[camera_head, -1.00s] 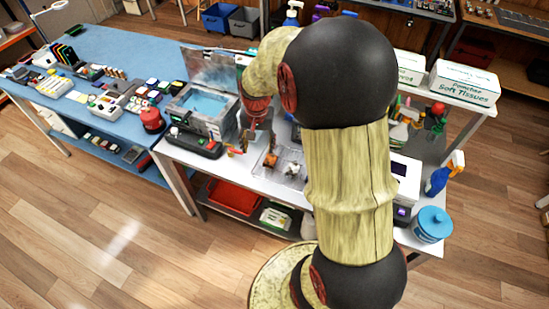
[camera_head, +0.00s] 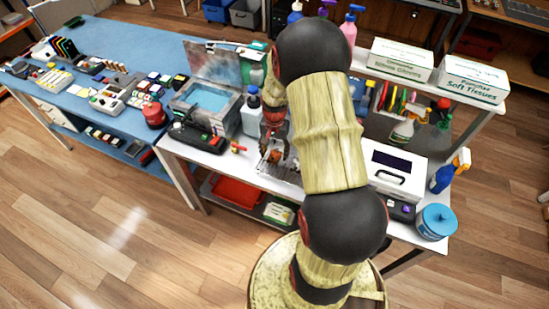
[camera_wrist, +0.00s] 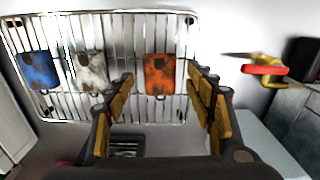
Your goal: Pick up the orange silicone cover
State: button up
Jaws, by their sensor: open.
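The orange silicone cover (camera_wrist: 159,74) lies on a wire rack (camera_wrist: 120,112) in the wrist view, right of the rack's middle. It shows ahead of and between the fingers of my gripper (camera_wrist: 163,95). My gripper is open and empty; I cannot tell its exact height above the cover. In the head view a small orange patch of the cover (camera_head: 275,156) shows just below my gripper (camera_head: 272,140), which is partly hidden by my arm.
A grey-white cover (camera_wrist: 89,70) and a blue cover (camera_wrist: 38,69) lie on the same rack to the left. A red and yellow tool (camera_wrist: 265,69) lies right of the rack. An open-lidded bath (camera_head: 205,105) and a white bottle (camera_head: 251,113) stand close by.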

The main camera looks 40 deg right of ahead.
jog(key=shift+f, duration=0.35)
jog(key=shift+c, duration=1.1)
jog(key=c, duration=0.8)
jog(key=shift+c, duration=0.5)
